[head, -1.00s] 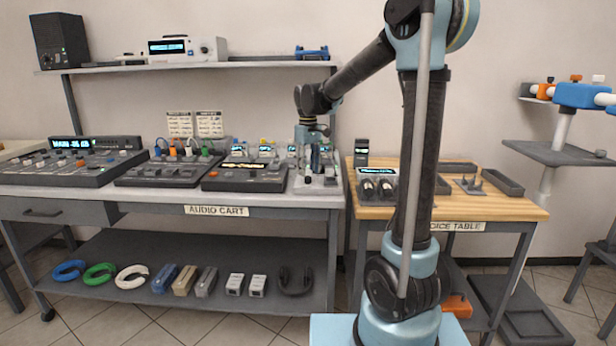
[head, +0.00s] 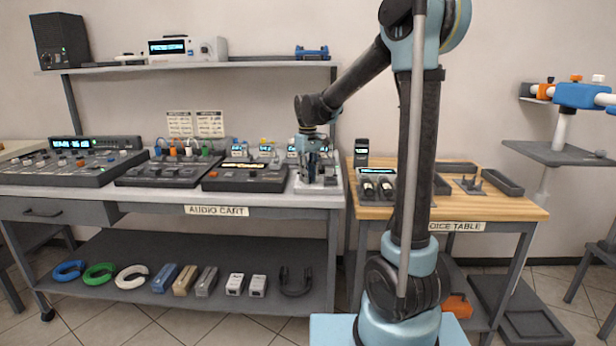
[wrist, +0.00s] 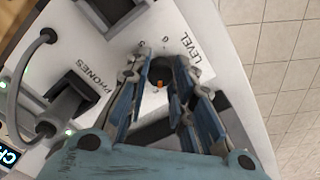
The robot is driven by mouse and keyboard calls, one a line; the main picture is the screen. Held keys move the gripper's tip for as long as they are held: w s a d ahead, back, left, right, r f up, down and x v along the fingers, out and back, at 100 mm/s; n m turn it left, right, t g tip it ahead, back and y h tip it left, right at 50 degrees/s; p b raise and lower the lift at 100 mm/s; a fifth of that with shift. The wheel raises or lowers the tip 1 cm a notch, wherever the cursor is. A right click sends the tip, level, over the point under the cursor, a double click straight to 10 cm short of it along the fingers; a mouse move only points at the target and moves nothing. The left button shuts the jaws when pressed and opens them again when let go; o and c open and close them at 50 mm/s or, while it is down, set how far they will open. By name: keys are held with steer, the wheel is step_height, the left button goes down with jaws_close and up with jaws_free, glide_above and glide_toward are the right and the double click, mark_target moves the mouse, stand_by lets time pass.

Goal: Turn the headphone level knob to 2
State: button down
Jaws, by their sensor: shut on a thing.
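The headphone level knob (wrist: 159,84) is dark and round with an orange pointer mark, on a white panel (wrist: 232,70) printed LEVEL. Small scale digits, one of them a 0, show beyond the knob; the rest are hard to read. My gripper (wrist: 162,70) has its blue-grey fingers on both sides of the knob and is shut on it. The fingers hide the knob's sides and part of the scale. In the head view my gripper (head: 314,170) is down at the white unit (head: 318,187) on the cart's right end; the knob is hidden there.
Dark sockets and a grey plug with its cable (wrist: 30,90) lie left of the knob, near the PHONES print. In the head view a dark console (head: 244,178) stands just left of the white unit. The wooden table (head: 380,212) is to the right.

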steer(key=shift+w+m, duration=0.1)
steer(key=shift+m, duration=0.7)
steer(key=c, duration=1.4)
jaws_free()
steer(key=shift+o, duration=0.2)
steer(key=shift+r, duration=0.1)
step_height(320, 180, up, 12)
steer(key=shift+d, duration=0.1)
